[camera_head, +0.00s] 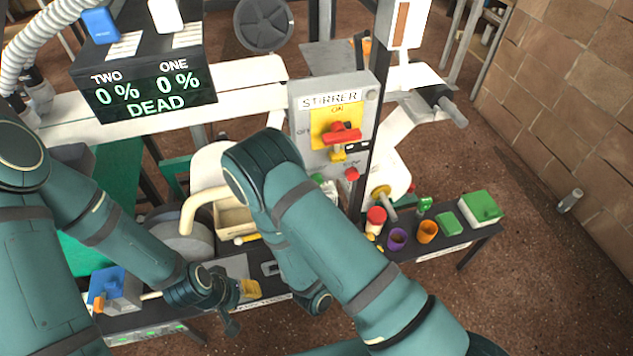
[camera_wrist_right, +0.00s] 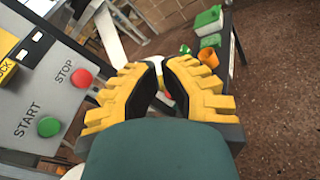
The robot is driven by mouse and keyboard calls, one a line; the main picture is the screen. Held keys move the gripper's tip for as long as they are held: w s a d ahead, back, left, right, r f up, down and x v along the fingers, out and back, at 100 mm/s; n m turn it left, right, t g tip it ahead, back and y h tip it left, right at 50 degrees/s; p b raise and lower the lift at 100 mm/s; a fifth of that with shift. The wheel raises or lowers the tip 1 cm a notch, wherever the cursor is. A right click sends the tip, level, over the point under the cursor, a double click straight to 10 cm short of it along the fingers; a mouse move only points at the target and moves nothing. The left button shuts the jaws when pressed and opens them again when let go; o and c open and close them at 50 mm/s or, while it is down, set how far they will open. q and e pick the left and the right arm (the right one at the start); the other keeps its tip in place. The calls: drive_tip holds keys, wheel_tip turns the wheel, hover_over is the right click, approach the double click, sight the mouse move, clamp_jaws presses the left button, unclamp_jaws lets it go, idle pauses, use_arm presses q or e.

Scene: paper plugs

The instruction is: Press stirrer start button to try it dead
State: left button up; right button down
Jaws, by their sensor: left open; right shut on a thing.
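The grey stirrer panel (camera_head: 301,98) has a red switch handle (camera_head: 342,133) on a yellow plate, with a yellow piece hanging below it. Its red stop button (camera_head: 352,174) shows at the lower right. The green start button (camera_wrist_right: 49,126) and the stop button (camera_wrist_right: 81,78) are clear and uncovered in the right wrist view. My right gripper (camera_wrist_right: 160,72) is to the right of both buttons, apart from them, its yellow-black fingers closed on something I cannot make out. My right arm hides it in the head view. My left gripper (camera_head: 240,301) is open, low over the near bench.
A display (camera_head: 142,92) reads TWO 0 %, ONE 0 %, DEAD. The right-hand bench holds a red-lidded jar (camera_head: 376,219), a purple cup (camera_head: 397,238), an orange cup (camera_head: 427,232) and a green-topped box (camera_head: 481,207). A blue box (camera_head: 106,285) stands at lower left.

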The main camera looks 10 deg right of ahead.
drive_tip(key=w+a+r+n+t+y, duration=0.2)
drive_tip(key=w+a+n+t+y, duration=0.1)
drive_tip(key=w+a+t, duration=0.3)
drive_tip(key=shift+w+a+r+n+t+y, duration=0.3)
drive_tip(key=shift+a+n+t, duration=0.1)
drive_tip(key=shift+t, duration=0.5)
drive_tip(key=w+b, duration=0.1)
drive_tip(key=w, duration=0.7)
drive_tip(key=shift+w, duration=0.35)
drive_tip(key=shift+w+a, duration=0.1)
idle(0.5)
drive_tip(key=shift+w, duration=0.3)
